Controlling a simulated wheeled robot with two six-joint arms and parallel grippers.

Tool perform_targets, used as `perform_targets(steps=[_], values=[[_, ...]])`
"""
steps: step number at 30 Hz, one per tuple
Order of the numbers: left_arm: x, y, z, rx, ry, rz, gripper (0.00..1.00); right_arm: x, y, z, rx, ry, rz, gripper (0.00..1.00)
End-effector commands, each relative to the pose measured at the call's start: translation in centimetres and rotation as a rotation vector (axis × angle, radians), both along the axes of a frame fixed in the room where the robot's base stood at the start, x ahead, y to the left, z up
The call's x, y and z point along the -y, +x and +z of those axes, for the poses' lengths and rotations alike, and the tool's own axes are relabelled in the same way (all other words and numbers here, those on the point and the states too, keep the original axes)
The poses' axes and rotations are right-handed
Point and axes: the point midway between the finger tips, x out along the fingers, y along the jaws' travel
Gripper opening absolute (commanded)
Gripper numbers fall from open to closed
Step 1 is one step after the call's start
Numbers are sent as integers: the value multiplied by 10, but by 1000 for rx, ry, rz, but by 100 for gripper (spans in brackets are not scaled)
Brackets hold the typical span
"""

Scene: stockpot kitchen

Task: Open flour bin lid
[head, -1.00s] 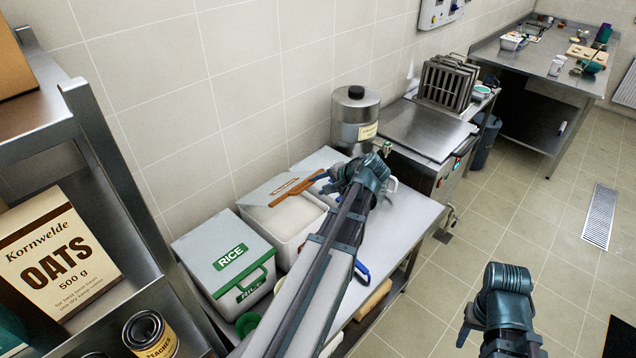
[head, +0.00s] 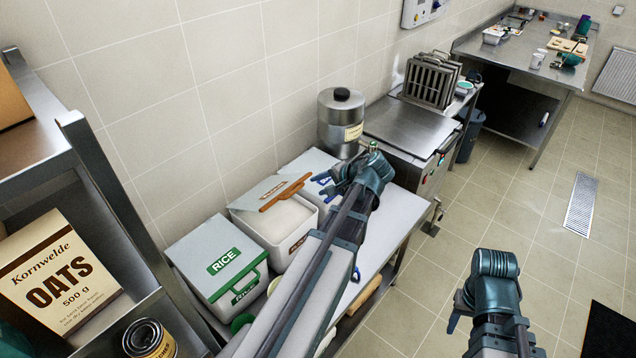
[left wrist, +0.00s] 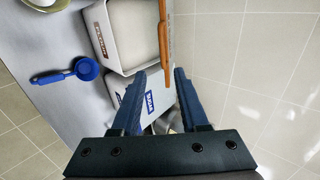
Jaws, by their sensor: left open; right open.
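Three white bins stand in a row on the steel table. The near rice bin (head: 212,254) has a green label and green handle, and its lid is down. The middle bin (head: 265,223) has a brown label; its lid, with an orange-brown handle (head: 286,192), is raised and white contents show. The far bin (head: 308,163) has blue lettering, partly hidden by my arm; its lid looks down. It also shows in the left wrist view (left wrist: 132,105). My left gripper (head: 326,192) is open and empty above the far bin's front. My right gripper (head: 457,312) is open over the floor.
A steel canister (head: 340,118) stands behind the far bin, beside a steel appliance (head: 408,128). A blue scoop (left wrist: 86,69) lies on the table in front of the bins. A shelf with an oats box (head: 58,275) is at left. Floor at right is mostly clear.

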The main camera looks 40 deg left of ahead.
Motion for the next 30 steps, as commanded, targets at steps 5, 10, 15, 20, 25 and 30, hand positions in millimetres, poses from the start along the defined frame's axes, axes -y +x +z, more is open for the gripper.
perform_targets(steps=[5,10,15,20,25,30], values=[[7,-1,8,-1,0,-1,44,0,0,8,0,0,1,50],[9,-1,9,1,0,-1,44,0,0,9,0,0,1,50],[9,-1,9,0,0,0,44,0,0,9,0,0,1,50],[9,-1,8,-1,1,-1,37,0,0,8,0,0,1,50],[10,-2,-12,-71,46,-59,6,0,0,-19,0,0,1,50],[13,-5,-50,-294,185,-218,0,0,0,-79,0,-1,3,50]])
